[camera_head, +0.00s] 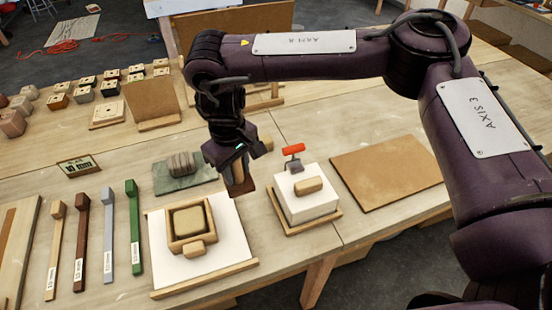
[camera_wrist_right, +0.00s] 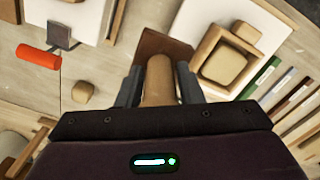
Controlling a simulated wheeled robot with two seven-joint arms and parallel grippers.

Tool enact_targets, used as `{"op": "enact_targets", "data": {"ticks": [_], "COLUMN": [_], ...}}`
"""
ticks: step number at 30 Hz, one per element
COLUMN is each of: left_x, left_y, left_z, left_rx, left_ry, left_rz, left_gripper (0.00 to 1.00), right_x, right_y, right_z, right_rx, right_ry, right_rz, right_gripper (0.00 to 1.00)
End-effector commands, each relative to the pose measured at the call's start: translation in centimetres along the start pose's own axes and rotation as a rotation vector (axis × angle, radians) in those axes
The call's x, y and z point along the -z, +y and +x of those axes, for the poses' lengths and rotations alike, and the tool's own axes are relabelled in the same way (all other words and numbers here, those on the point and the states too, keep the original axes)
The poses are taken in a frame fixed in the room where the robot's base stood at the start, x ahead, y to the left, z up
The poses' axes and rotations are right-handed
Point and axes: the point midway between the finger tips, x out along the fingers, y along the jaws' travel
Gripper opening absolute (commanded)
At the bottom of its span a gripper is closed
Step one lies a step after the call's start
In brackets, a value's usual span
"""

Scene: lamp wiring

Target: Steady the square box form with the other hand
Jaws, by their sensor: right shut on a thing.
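The square box form (camera_head: 174,235) is a light wooden frame around a tan block (camera_head: 189,219). It sits on a white board (camera_head: 225,247) at the front of the bench, and it also shows in the right wrist view (camera_wrist_right: 207,52). My right gripper (camera_head: 236,172) is above the bench, beyond and to the right of the form, apart from it. In the right wrist view my right gripper (camera_wrist_right: 159,88) is shut on a round wooden handle (camera_wrist_right: 160,82) with a flat brown piece (camera_wrist_right: 153,45) at its far end. My left gripper is not in view.
A brown board (camera_head: 388,170) lies farther right. Several coloured sticks (camera_head: 108,235) lie left of the form. A grey-green slab (camera_head: 180,180) lies behind.

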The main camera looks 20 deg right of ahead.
Motion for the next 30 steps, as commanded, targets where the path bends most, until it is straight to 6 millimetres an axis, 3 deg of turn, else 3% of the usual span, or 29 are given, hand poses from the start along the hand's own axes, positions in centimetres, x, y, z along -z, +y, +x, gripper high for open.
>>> {"op": "enact_targets", "data": {"ticks": [1,6,12,23,27,30], "left_x": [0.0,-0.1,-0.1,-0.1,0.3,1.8], "left_y": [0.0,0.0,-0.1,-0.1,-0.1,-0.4], "left_z": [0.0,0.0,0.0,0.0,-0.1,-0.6], "left_rx": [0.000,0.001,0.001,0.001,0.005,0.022], "left_ry": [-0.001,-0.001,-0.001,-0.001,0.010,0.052], "left_rz": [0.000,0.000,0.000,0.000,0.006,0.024], "left_gripper": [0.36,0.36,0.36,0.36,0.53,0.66], "right_x": [1.1,3.7,5.0,5.2,5.2,5.2], "right_y": [-2.1,-7.9,-12.1,-13.1,-13.1,-13.1], "right_z": [0.5,1.6,2.4,2.6,2.6,2.6], "right_rx": [0.000,0.008,0.017,0.020,0.020,0.020], "right_ry": [-0.001,0.003,0.009,0.011,0.011,0.011], "right_rz": [-0.080,-0.313,-0.474,-0.512,-0.512,-0.511], "right_gripper": [0.05,0.05,0.05,0.05,0.05,0.05]}}
